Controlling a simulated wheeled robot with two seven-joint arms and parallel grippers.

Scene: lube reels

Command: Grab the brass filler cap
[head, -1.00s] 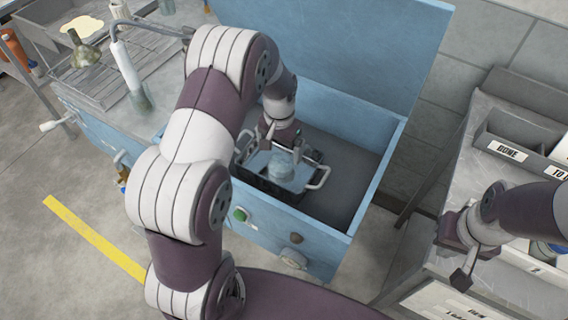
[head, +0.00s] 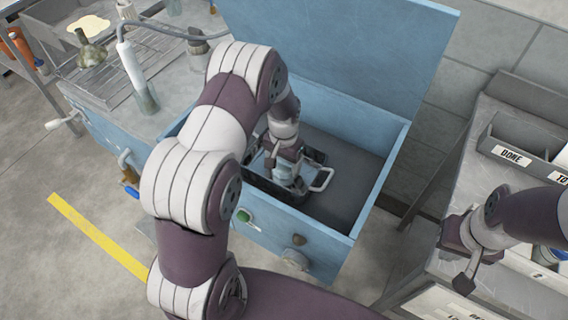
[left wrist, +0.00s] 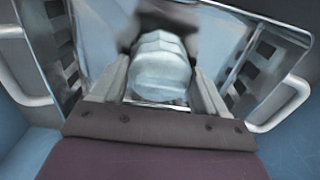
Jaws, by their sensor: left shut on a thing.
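My left gripper (head: 288,180) reaches down into the open blue washer tank (head: 345,205), over a dark basket with pale handles (head: 322,180). In the left wrist view its fingers (left wrist: 160,88) are shut on a pale grey-blue, rounded, faceted piece (left wrist: 160,68). The piece shows no brass colour; I cannot tell whether it is the filler cap. It sits between the slotted basket walls (left wrist: 265,75); whether it still touches the basket floor is hidden. My right gripper (head: 462,258) hangs over the right-hand bench; its finger gap is unclear.
The tank's raised blue lid (head: 345,50) stands behind my left arm. On the left, a draining top (head: 110,75) carries an olive-brown fitting (head: 91,50) and a pale brush-like tool (head: 135,75). A labelled "DONE" tray (head: 515,150) stands on the right bench.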

